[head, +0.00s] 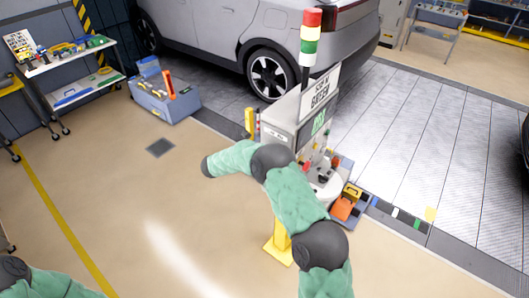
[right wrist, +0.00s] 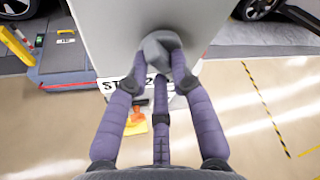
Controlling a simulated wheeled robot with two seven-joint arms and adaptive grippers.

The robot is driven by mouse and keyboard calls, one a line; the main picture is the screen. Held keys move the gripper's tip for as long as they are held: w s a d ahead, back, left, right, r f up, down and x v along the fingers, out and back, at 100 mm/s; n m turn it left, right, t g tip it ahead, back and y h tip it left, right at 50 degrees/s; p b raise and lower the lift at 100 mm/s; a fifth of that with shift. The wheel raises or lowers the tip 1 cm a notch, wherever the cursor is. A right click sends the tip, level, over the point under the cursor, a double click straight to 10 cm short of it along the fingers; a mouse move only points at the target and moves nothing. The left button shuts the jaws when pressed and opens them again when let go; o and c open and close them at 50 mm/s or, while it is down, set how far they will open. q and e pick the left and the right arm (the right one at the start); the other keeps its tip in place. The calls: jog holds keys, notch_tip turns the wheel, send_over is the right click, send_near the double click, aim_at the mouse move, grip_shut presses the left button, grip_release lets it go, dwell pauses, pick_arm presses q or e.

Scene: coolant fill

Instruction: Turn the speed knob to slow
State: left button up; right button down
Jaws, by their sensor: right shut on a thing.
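The speed knob (right wrist: 160,46) is a grey knob on the pale grey face of the station cabinet in the right wrist view. My right gripper (right wrist: 160,62) has its purple-grey fingers closed around it. The fingers cover much of the knob, and I cannot read its setting. In the head view the cabinet (head: 281,124) stands behind my right arm, and I cannot make out the knob there. My left gripper is out of view; only part of the left arm shows at the bottom left.
A red, white and green signal light (head: 310,35) rises above the cabinet. A silver car (head: 235,35) is parked behind it. A toolbox (head: 163,95) sits on the floor to the left, near a tool cart (head: 75,62). The floor at left is largely clear.

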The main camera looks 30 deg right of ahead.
jog(key=shift+n+h, duration=0.3)
jog(key=shift+n, duration=0.1)
dwell(0.3)
jog(key=c, duration=1.1)
grip_release()
jog(key=shift+o, duration=0.2)
jog(key=v, duration=1.2)
jog(key=shift+w, duration=0.15)
